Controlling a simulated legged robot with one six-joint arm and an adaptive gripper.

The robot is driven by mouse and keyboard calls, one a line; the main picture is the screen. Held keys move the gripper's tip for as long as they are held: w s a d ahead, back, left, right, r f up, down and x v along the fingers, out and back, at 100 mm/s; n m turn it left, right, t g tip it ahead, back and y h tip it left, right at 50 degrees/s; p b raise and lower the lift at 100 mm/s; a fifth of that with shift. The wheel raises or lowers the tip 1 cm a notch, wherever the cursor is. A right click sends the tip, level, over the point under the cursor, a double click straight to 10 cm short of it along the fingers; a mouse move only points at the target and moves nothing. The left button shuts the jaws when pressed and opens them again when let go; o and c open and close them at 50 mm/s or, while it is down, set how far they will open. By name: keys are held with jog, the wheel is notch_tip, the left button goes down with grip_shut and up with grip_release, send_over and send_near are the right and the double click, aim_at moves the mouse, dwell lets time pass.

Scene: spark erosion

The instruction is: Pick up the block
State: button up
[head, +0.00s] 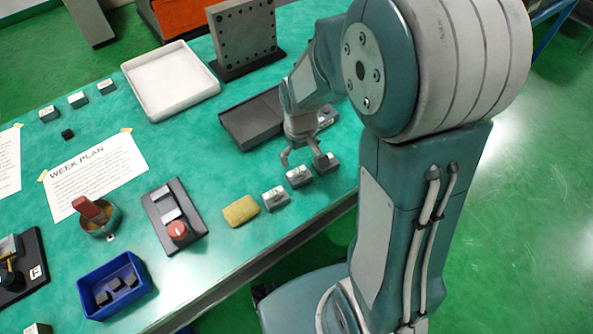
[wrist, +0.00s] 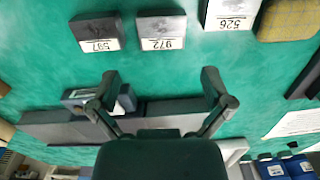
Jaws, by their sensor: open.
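Several small labelled blocks lie on the green table; I cannot tell which one the task means. Near the front edge three stand in a row: block 526 (head: 275,199), block 972 (head: 299,177) and block 597 (head: 326,163). In the wrist view they show along the top: block 597 (wrist: 96,33), block 972 (wrist: 161,32) and block 526 (wrist: 230,12). My gripper (head: 303,160) is open and empty, beside block 972 and block 597 in the head view. In the wrist view my gripper (wrist: 160,75) has its fingers spread, with bare table between the tips.
A yellow sponge (head: 240,210) lies beside block 526. A dark grey tray (head: 250,123) is behind my gripper. A white tray (head: 212,91), a drilled plate (head: 243,38), a red-button box (head: 179,232) and a blue bin (head: 140,294) also stand on the table.

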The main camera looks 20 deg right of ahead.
aim_at(298, 174)
notch_tip(298, 174, down, 9)
jog(key=shift+a+r, duration=0.15)
jog(key=shift+r, duration=0.05)
dwell(0.3)
jog(key=c, duration=1.1)
